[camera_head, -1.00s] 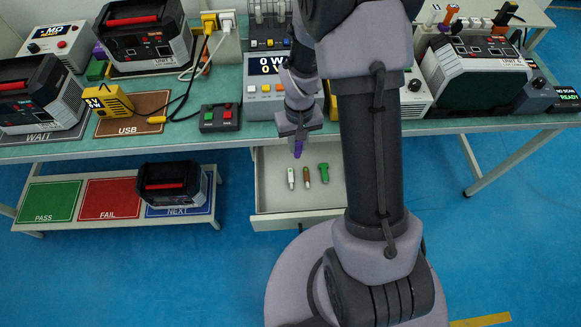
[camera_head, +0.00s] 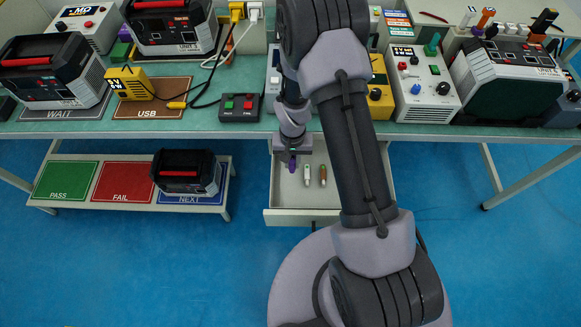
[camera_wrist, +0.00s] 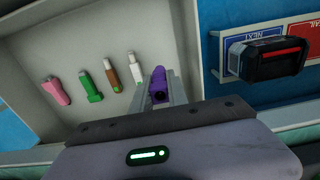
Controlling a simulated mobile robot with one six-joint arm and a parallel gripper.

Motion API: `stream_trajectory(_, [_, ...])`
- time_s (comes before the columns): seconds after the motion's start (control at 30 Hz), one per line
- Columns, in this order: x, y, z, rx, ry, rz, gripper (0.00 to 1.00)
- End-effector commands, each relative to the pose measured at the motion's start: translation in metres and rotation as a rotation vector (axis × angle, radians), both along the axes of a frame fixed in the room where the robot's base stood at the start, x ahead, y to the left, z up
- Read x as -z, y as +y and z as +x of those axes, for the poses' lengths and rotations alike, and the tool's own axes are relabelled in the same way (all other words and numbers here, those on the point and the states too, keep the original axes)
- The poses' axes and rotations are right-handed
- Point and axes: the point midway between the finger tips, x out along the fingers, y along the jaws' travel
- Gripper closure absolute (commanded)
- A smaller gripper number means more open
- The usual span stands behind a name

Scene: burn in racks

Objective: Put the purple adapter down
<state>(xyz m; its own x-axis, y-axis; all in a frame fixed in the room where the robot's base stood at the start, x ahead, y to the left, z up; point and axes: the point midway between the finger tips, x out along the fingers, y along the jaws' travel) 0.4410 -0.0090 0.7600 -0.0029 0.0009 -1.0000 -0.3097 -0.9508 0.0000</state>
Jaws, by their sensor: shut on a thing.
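My gripper (camera_head: 291,156) hangs over the left part of the open drawer (camera_head: 300,216), pointing down. It is shut on the purple adapter (camera_head: 292,166), which also shows in the wrist view (camera_wrist: 158,84) between the fingers. In the wrist view the adapter appears close to the drawer's side wall, beside a white adapter (camera_wrist: 135,66). I cannot tell whether it touches the drawer floor.
In the drawer, a brown adapter (camera_wrist: 110,72), a green adapter (camera_wrist: 88,86) and a pink adapter (camera_wrist: 55,90) lie in a row. A low shelf with a black device (camera_head: 184,173) stands left. The workbench (camera_head: 350,131) lies behind.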

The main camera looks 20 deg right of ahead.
Motion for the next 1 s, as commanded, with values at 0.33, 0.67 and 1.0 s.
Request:
stream_trajectory(0.33, [0.039,0.013,0.006,0.001,0.001,0.0,1.0])
stream_trajectory(0.67, [0.041,0.012,0.007,0.001,0.0,0.0,1.0])
stream_trajectory(1.0, [0.039,0.012,0.007,0.001,0.0,0.0,0.59])
